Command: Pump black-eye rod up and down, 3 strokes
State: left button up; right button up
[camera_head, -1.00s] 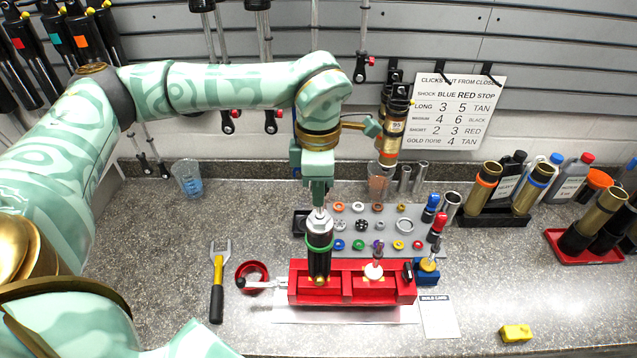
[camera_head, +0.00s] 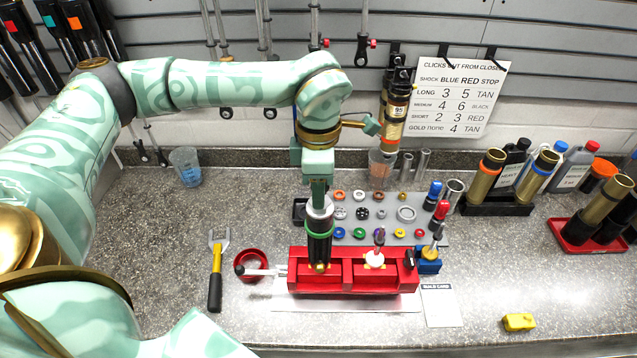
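My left gripper (camera_head: 318,190) points down over the black shock body (camera_head: 319,240). It appears shut on the top of the black-eye rod (camera_head: 319,201); the fingers hide the eye. Only a short length of rod shows between the fingers and the silver top of the body. The body has a green ring and stands upright in the left part of the red vise (camera_head: 352,287). My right gripper is not in view.
A wrench (camera_head: 216,272) and red ring dish (camera_head: 250,262) lie left of the vise. A grey parts mat (camera_head: 345,216) is behind it. A yellow block (camera_head: 518,322) is at front right. A bronze shock (camera_head: 394,112) hangs near the sign (camera_head: 450,97).

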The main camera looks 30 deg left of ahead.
pick_arm(q)
notch_tip(320, 180, up, 16)
jog(key=shift+r+b, duration=0.15)
jog(key=shift+b, duration=0.3)
